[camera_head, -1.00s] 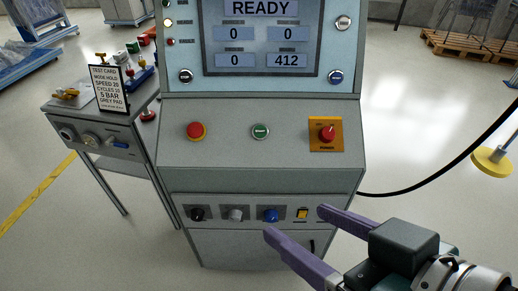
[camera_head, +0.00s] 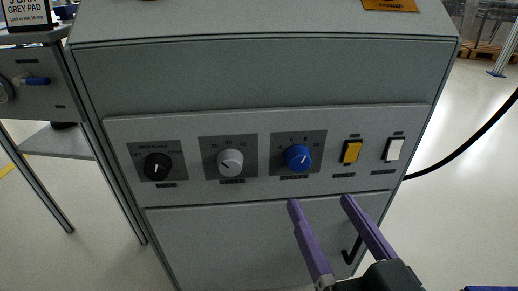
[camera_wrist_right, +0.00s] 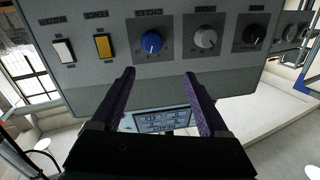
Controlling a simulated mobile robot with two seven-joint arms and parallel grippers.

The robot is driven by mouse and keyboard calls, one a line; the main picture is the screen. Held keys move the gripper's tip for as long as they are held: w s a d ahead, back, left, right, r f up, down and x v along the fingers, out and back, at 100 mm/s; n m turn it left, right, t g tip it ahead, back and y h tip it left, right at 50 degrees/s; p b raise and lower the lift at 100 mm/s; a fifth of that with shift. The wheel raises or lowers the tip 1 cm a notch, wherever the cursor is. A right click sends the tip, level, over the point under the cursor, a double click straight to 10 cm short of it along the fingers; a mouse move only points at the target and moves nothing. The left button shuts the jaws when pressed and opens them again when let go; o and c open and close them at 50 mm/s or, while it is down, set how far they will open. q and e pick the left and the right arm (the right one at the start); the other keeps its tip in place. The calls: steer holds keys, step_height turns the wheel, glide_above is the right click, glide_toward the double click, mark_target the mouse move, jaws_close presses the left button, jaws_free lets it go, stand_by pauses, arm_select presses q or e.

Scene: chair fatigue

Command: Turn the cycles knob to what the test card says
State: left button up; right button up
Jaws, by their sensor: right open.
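Three knobs sit in a row on the front panel: black (camera_head: 157,166), grey (camera_head: 229,162) and blue (camera_head: 298,157). The blue knob's white mark points to the upper right. My right gripper (camera_head: 320,201) is open and empty, below and slightly right of the blue knob, apart from it. In the right wrist view the blue knob (camera_wrist_right: 151,42) lies beyond the open fingertips (camera_wrist_right: 159,75). Only the lower part of the test card (camera_head: 28,14) shows, reading "GREY PAD". My left gripper is out of view.
A yellow switch (camera_head: 351,151) and a white switch (camera_head: 394,149) sit right of the blue knob. A black handle (camera_head: 352,250) is on the lower door. A side table (camera_head: 50,100) stands at left. A black cable (camera_head: 470,145) runs at right.

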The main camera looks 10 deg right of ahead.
mark_target(301, 166)
steer(key=shift+h, duration=0.4)
steer(key=w+b, duration=0.1)
steer(key=w, duration=0.2)
steer(key=w+f+b, duration=0.1)
steer(key=w, duration=0.2)
steer(key=w+f+b, duration=0.1)
steer(key=w, duration=0.3)
steer(key=shift+w+d+f+b, duration=0.1)
steer(key=shift+d+f+b, duration=0.1)
steer(key=shift+d+b, duration=0.15)
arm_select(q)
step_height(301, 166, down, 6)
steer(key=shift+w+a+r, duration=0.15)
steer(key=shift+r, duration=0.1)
arm_select(e)
jaws_close()
